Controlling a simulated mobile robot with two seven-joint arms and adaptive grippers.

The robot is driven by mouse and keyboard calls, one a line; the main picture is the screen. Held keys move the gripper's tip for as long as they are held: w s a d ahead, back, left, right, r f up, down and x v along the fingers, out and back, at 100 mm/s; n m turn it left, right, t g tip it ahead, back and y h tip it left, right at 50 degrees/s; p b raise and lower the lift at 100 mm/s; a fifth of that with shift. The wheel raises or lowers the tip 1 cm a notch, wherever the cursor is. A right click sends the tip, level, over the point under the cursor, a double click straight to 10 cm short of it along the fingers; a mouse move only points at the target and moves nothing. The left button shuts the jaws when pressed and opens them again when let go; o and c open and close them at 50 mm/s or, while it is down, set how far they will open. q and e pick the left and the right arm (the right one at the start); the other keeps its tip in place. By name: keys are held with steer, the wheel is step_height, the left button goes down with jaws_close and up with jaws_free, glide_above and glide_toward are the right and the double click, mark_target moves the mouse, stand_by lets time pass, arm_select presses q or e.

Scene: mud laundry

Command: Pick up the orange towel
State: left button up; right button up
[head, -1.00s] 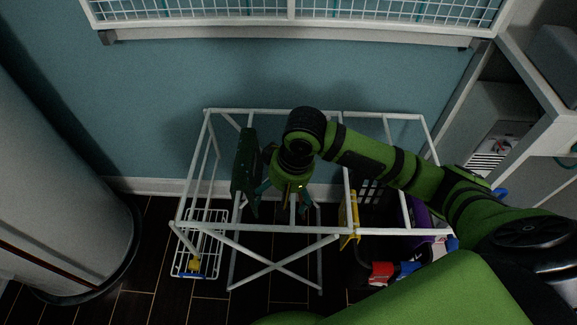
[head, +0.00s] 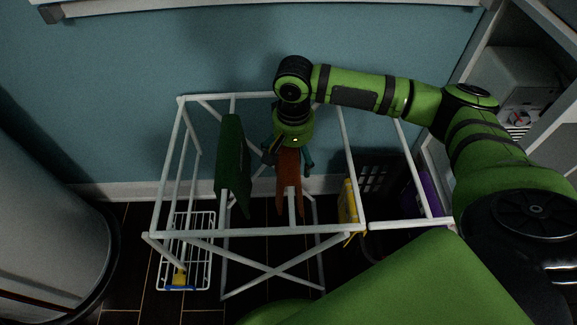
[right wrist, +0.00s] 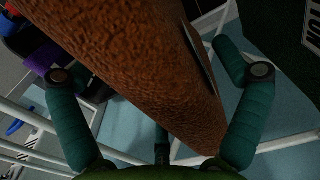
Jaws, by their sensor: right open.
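The orange towel (head: 289,188) hangs over a bar of the white drying rack (head: 290,233) in the head view. It looks brown-orange and fills much of the right wrist view (right wrist: 140,70). My right gripper (head: 288,163) is at the towel's upper part. In the right wrist view its two teal fingers (right wrist: 155,115) are spread wide, one on each side of the towel, with gaps visible. The gripper is open and holds nothing. My left gripper is not in view.
A dark green towel (head: 232,165) hangs on the rack just left of the orange one. A yellow cloth (head: 348,204) hangs to the right. A white wire basket (head: 187,250) and a dark crate (head: 375,178) stand on the floor. A teal wall is behind.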

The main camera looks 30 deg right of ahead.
steer(key=shift+f, duration=0.35)
steer(key=c, duration=1.4)
